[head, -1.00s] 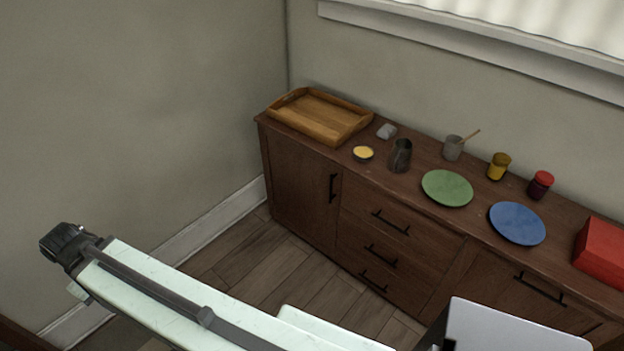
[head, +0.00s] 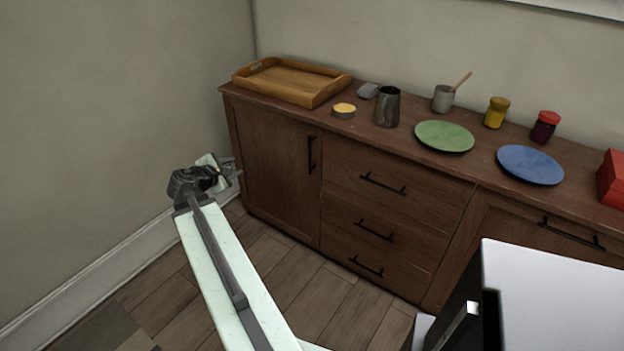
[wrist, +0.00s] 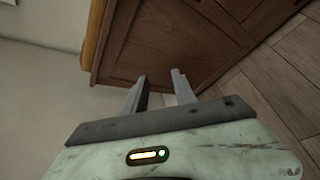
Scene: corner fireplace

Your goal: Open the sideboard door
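The dark brown wooden sideboard (head: 448,277) stands along the wall. Its left door (head: 275,180) is closed and has a black vertical handle (head: 311,155) near its right edge. My gripper (head: 232,170) is near the sideboard's left front corner, left of the handle and apart from it in the picture. In the wrist view my gripper (wrist: 162,88) has two grey fingers with a gap between them and nothing held. The sideboard's wood front (wrist: 165,40) fills the view beyond the fingers; I cannot make out the handle there.
A wooden tray (head: 290,82), a dark metal cup (head: 387,107), a green plate (head: 444,136) and a blue plate (head: 530,165) stand on top. Drawers (head: 390,190) sit right of the door. The wall (head: 110,110) is close on the left. Floor (head: 270,270) in front is clear.

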